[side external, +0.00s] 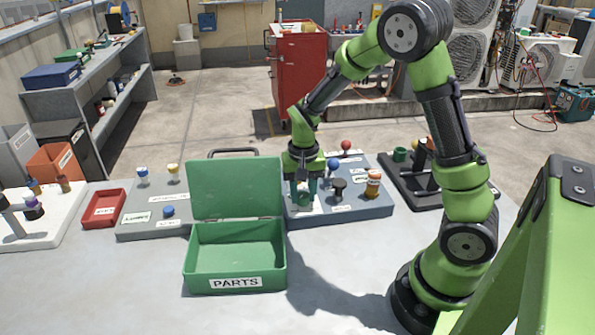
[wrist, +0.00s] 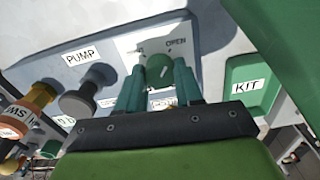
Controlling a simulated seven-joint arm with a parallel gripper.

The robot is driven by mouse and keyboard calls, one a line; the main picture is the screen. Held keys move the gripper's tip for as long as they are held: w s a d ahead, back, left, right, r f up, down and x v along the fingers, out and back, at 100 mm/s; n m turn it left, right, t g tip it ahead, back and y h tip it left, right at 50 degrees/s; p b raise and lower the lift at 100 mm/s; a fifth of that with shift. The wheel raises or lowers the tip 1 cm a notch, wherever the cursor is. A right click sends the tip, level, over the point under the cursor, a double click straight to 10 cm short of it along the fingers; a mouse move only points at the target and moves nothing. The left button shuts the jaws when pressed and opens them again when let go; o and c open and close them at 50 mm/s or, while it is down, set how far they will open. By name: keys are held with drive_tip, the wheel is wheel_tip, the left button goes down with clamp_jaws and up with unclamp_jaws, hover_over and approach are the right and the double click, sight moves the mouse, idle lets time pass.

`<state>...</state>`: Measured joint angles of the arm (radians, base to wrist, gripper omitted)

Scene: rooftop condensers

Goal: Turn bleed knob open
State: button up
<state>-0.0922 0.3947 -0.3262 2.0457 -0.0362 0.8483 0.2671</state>
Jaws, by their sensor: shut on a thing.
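The bleed knob, a green round knob (wrist: 160,68) with a pale mark on its top, stands on a white plate (wrist: 128,45) marked OPEN in the wrist view. A second small mark on the plate is too small to read. My gripper (wrist: 159,85) is shut on the green knob, with one teal finger on each side of it. In the side external view my gripper (side external: 303,186) points down at the grey-blue panel (side external: 360,211), and the knob (side external: 303,200) shows partly between the fingers.
A dark knob (side external: 338,187) and an orange knob (side external: 373,180) stand close by on the right, with blue (side external: 333,165) and red (side external: 346,145) knobs behind. An open green PARTS box (side external: 235,258) stands at the front left, its raised lid (side external: 235,188) near my gripper.

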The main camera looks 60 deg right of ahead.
sight(303, 194)
drive_tip(key=shift+m, duration=0.7)
drive_tip(key=o, duration=1)
drive_tip(key=shift+o, duration=0.2)
wheel_tip(303, 194, up, 17)
drive_tip(key=s+a+r+n+t+y, duration=0.2)
drive_tip(key=s+a+n+t, duration=0.5)
drive_tip(key=s+a, duration=0.3)
drive_tip(key=shift+s+r, duration=0.25)
drive_tip(key=shift+s, duration=0.95)
